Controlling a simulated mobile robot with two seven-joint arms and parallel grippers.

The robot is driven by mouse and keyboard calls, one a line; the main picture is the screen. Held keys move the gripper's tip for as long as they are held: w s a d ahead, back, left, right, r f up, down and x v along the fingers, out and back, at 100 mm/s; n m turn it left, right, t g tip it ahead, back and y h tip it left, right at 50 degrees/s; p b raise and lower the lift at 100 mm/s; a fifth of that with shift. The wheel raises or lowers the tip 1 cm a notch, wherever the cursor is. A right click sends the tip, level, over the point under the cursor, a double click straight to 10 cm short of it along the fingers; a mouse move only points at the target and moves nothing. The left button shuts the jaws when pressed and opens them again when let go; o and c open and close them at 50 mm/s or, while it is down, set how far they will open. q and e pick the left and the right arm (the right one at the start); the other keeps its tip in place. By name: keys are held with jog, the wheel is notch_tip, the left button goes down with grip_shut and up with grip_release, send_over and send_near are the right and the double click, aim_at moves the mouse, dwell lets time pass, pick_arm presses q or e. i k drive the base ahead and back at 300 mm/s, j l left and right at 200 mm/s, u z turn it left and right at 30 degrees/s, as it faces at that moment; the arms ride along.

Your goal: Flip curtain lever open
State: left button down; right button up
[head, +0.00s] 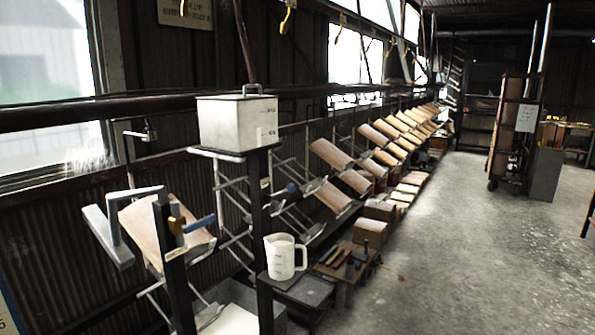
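A blue lever handle (200,223) sits on a brass valve (177,224), fixed to a dark upright post (176,270) at lower left. The handle points to the right and slightly up, out from the post. A grey-blue pipe (135,192) runs left from near the top of this post and bends down to a long slanted grey-blue bar (107,236). I cannot tell from this view whether the valve is open or shut. A second, smaller blue handle (292,187) shows farther back by the racks. Neither of my grippers is in view.
A lidded metal tank (238,122) stands on a post-mounted shelf. A tilted tan board (160,232) lies behind the valve. A white jug (283,257) and a small wooden table (345,262) stand low at centre. Tilted boards line the wall.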

aim_at(268, 196)
jog(key=i+l+u, duration=0.1)
jog(key=i+l, duration=0.4)
jog(key=i+l+u, duration=0.1)
jog(key=i+l, duration=0.35)
jog(key=l, duration=0.25)
